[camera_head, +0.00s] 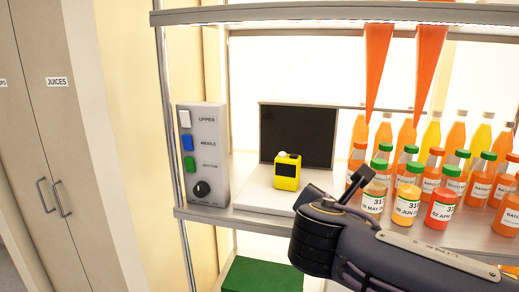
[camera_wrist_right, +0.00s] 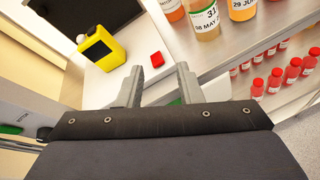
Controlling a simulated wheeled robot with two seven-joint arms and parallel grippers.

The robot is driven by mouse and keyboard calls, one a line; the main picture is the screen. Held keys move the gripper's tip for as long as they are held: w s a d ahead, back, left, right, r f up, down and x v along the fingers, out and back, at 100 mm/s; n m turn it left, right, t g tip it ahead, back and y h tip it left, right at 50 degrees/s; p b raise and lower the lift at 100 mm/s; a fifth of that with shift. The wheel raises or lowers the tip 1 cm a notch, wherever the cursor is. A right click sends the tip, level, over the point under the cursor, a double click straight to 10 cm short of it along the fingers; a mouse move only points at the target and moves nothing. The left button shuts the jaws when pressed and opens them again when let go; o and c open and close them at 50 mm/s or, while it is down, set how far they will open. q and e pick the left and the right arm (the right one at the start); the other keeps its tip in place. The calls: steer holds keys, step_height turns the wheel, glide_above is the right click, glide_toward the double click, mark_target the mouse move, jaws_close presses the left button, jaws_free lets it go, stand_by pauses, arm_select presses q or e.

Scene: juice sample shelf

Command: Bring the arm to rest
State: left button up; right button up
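My right gripper (camera_head: 338,182) hangs in front of the middle shelf, its arm coming in from the lower right. In the right wrist view its two fingers (camera_wrist_right: 160,70) stand apart with nothing between them. A small red block or cap (camera_wrist_right: 157,59) lies on the white surface just beyond the fingertips; in the head view I cannot see it. A yellow container (camera_head: 287,172) stands left of the gripper on the white plate, apart from it; it also shows in the right wrist view (camera_wrist_right: 103,50). My left gripper is not in view.
Several capped juice bottles (camera_head: 408,203) crowd the shelf right of my gripper. A grey panel (camera_head: 205,150) with coloured switches and a knob is at the left, and a dark screen (camera_head: 297,135) behind. Red-capped bottles (camera_wrist_right: 274,80) stand lower down. A green box (camera_head: 262,275) is below.

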steer(key=s+d+f+m+g+y, duration=0.2)
steer(key=s+d+f+m+g, duration=0.4)
steer(key=s+d+f+m, duration=0.6)
steer(key=s+a+f+m+y, duration=0.2)
steer(key=s+f+m, duration=0.3)
steer(key=m, duration=0.3)
steer(key=s+a+f+m+g+y, duration=0.1)
steer(key=s+a+f+m+y, duration=0.2)
steer(key=s+m, duration=0.5)
step_height(320, 180, down, 2)
steer(key=shift+a+m+y, duration=0.25)
steer(key=shift+m+y, duration=0.15)
steer(key=shift+y, duration=0.5)
steer(key=shift+o, duration=0.5)
